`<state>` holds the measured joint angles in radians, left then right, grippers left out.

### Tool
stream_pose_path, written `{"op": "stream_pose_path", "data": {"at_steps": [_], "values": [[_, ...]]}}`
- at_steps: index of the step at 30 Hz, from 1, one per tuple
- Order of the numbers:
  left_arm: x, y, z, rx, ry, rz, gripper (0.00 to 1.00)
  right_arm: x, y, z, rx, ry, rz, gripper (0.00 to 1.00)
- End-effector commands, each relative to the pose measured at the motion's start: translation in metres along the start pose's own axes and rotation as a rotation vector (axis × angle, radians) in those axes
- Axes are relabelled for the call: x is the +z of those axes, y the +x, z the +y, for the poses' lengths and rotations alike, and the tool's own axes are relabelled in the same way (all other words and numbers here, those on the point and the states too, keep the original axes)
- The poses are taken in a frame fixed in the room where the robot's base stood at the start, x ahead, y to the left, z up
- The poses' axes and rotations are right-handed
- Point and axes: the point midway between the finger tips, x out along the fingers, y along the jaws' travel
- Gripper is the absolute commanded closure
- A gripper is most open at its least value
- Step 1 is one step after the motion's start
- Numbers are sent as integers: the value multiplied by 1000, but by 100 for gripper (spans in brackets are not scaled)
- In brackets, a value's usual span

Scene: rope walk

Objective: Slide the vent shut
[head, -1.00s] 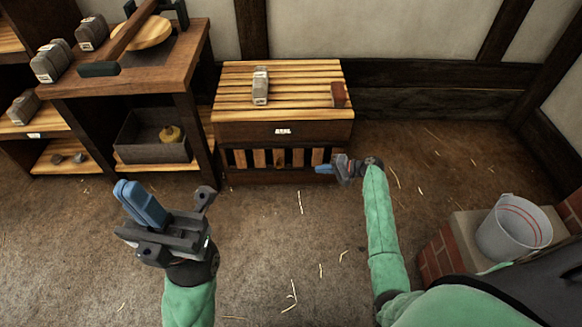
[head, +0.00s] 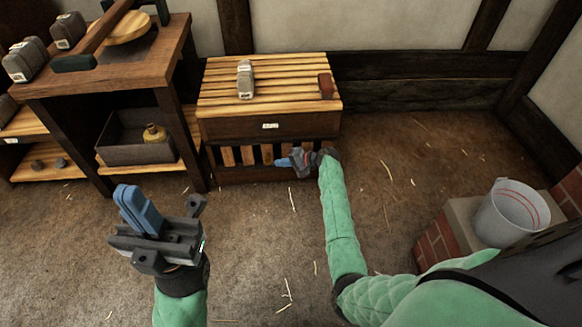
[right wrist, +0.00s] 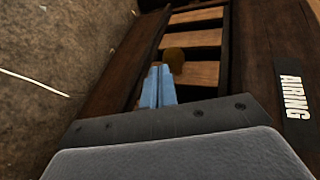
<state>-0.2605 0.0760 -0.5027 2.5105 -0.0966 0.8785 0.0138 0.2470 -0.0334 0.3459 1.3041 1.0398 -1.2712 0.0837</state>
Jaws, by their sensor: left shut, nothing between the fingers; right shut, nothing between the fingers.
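The vent (head: 240,155) is a row of light wooden slats with dark gaps, low on the front of a wooden chest (head: 225,128). Dark gaps show between the slats, so it stands at least partly open. In the right wrist view the slats (right wrist: 193,73) lie just beyond my fingers, with a small brown round knob (right wrist: 174,56) at the blue fingertips. My right gripper (head: 283,162) is shut and empty, at the vent's right part; whether it touches the knob I cannot tell. My left gripper (head: 137,208) is shut and empty, over the floor at left.
A grey block (head: 245,80) and a reddish-brown block (head: 326,86) lie on the chest top. A wooden shelf unit (head: 175,100) stands left. A bucket (head: 511,211) stands on a brick-sided ledge at right. The floor between is clear.

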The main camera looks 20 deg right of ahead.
Motion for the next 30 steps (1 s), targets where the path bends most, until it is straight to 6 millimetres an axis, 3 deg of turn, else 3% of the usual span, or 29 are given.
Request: {"op": "stream_pose_path", "data": {"at_steps": [17,25,30], "values": [[0,-2,1,6,0,-2,100,1,10,-7,-1,1,-1,100],[-3,11,-1,-6,-8,14,100,15,43,-23,0,1,-1,100],[-4,11,-2,-12,-9,21,100,17,48,-22,0,1,-1,100]]}}
